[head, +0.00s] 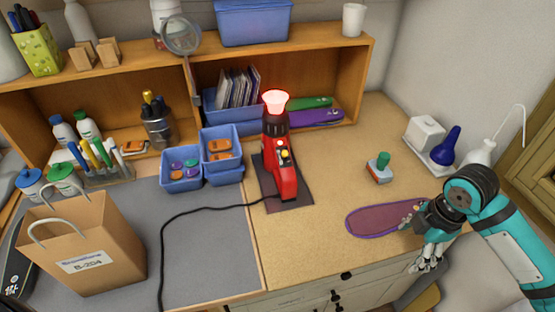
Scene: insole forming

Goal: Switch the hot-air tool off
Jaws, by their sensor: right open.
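The red hot-air tool (286,181) stands upright on a dark mat (296,198) in the middle of the bench. Its flared nozzle (275,101) points up and glows pinkish red. Small yellow and light-coloured controls (284,154) show on its front; their setting is too small to read. My right gripper (419,240) is open at the bench's front right, by the right end of a purple-edged insole (377,219), well apart from the tool. It partly covers that end, and I cannot tell whether they touch. My left gripper is not in view.
A black cord (205,211) runs from the tool across the grey mat (215,250). Blue bins (182,180) stand left of the tool, a paper bag (84,245) at front left. A green-handled stamp-like tool (379,169) stands right. Bench between tool and stamp is clear.

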